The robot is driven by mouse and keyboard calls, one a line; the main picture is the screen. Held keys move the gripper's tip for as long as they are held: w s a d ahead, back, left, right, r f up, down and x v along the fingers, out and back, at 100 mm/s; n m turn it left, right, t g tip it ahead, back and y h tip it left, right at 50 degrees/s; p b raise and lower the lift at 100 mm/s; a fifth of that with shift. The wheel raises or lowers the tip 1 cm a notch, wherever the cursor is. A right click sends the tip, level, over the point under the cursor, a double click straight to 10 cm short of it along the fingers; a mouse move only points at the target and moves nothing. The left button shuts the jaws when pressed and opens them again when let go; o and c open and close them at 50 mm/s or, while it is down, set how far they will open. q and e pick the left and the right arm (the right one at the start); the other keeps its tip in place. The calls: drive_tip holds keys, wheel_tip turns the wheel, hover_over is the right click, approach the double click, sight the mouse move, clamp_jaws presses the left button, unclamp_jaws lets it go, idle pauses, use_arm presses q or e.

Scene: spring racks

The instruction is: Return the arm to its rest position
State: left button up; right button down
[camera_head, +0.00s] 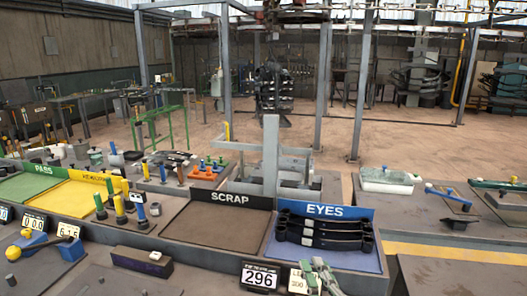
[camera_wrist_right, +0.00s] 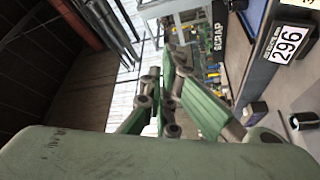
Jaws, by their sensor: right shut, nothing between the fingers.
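My right gripper (camera_head: 318,277) shows at the bottom edge of the head view, right of centre, as pale green finger links in front of the blue EYES bin (camera_head: 378,262). It is shut and empty, apart from the bin. In the right wrist view its green linkage (camera_wrist_right: 165,100) stands in the middle, above a large pale green part of my own. Several dark leaf springs (camera_head: 325,232) lie stacked in the EYES bin. My left gripper is in neither view.
The SCRAP bin (camera_head: 205,226) looks empty beside the EYES bin. A 296 sign (camera_head: 259,276) stands on the front edge, close to my right gripper; it also shows in the wrist view (camera_wrist_right: 287,43). Yellow and green trays (camera_head: 75,198) lie at left. A grey post (camera_head: 270,155) rises behind.

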drive_tip(key=s+d+f+m+g+h, duration=0.1)
drive_tip(key=s+d+f+m+g, duration=0.2)
drive_tip(key=f, duration=0.4)
drive_tip(key=s+d+f+m+g+h, duration=0.2)
drive_tip(key=s+d+f+m+g, duration=0.1)
drive_tip(key=s+f, duration=0.4)
drive_tip(key=s+d+f+m+g+h, duration=0.2)
drive_tip(key=s+d+f+m+g, duration=0.1)
drive_tip(key=s+f+m+g, duration=0.1)
drive_tip(key=shift+s+d+f+m, duration=0.2)
drive_tip(key=shift+s+f+m, duration=0.1)
drive_tip(key=shift+f+m, duration=0.35)
drive_tip(key=shift+s+d+f+m, duration=0.2)
drive_tip(key=shift+f+m, duration=0.25)
drive_tip(key=shift+f, duration=0.3)
drive_tip(key=s+a+f+m+g, duration=0.1)
drive_tip(key=s+f+g, duration=0.2)
drive_tip(key=s, duration=0.4)
drive_tip(key=s+f+m+g, duration=0.1)
drive_tip(key=s+f+g, duration=0.15)
drive_tip(key=s, duration=0.35)
wheel_tip(320, 180, down, 28)
drive_tip(key=s+g+b, duration=0.2)
drive_tip(key=s+d+f+b, duration=0.1)
drive_tip(key=s+d+f, duration=0.2)
drive_tip(key=s+f, duration=1.4)
drive_tip(key=shift+f+g+y, duration=0.2)
drive_tip(key=shift+g+y, duration=0.1)
drive_tip(key=shift+g, duration=0.15)
